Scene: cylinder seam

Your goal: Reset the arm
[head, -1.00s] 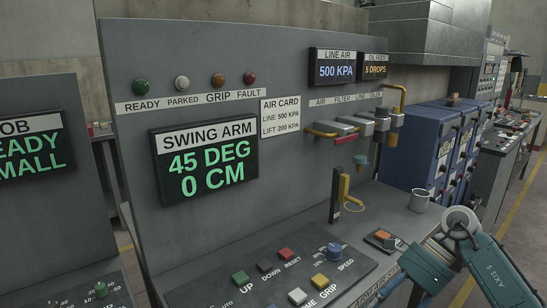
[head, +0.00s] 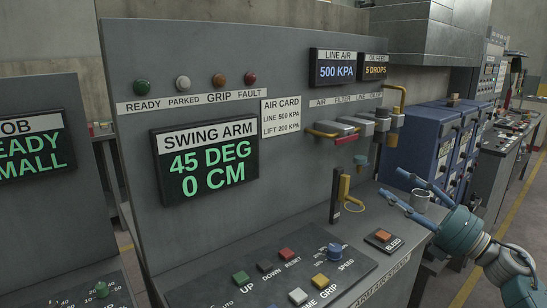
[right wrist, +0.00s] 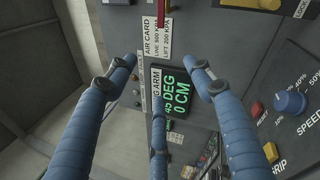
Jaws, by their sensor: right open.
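The swing arm panel (head: 230,115) has a display (head: 205,160) reading 45 DEG, 0 CM. On its sloping desk are a green UP button (head: 240,277), a dark DOWN button (head: 264,266) and a red RESET button (head: 286,254). A white button (head: 297,296), a yellow GRIP button (head: 320,281) and a blue SPEED knob (head: 334,252) sit nearby. My right gripper (head: 391,184) is open and empty, right of the desk, apart from the buttons. Its blue fingers (right wrist: 163,80) spread before the panel in the right wrist view. My left gripper is out of view.
Ready, parked, grip and fault lamps (head: 194,82) are above the display. Blue cabinets (head: 440,140) stand behind.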

